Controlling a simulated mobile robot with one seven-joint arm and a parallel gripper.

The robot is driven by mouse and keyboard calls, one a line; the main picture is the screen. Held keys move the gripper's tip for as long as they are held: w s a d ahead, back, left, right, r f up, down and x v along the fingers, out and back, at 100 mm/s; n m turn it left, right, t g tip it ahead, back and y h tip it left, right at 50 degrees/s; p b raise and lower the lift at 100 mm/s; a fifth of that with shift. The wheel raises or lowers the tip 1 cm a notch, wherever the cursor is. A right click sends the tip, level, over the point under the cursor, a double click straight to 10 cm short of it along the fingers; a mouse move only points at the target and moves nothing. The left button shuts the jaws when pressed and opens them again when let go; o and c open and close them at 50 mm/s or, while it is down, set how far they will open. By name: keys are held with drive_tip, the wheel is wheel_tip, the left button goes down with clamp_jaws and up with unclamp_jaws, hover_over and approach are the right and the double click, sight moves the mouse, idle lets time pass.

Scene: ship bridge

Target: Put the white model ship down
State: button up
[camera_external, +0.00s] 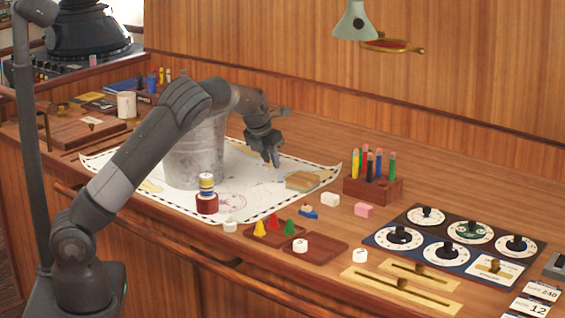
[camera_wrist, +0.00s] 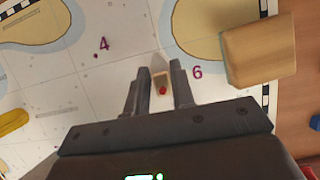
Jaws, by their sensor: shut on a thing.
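The white model ship (camera_wrist: 158,77) shows between the fingertips in the wrist view. It is small and pale with a red spot on top. My gripper (camera_wrist: 157,88) is shut on it, a finger on each side. In the external view my gripper (camera_external: 272,160) points down over the right part of the chart (camera_external: 262,190), and the ship cannot be made out there. The chart also shows below the gripper in the wrist view (camera_wrist: 60,85). Whether the ship touches the chart, I cannot tell.
A metal bucket (camera_external: 195,150) stands left of the gripper. A pen holder (camera_external: 372,188) and a small blue-and-white boat (camera_external: 309,212) are on the right.

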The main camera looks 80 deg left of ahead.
drive_tip(key=shift+f, duration=1.05)
drive_tip(key=o, duration=0.9)
drive_tip(key=shift+f, duration=0.1)
drive_tip(key=shift+o, duration=0.2)
drive_tip(key=v, duration=1.2)
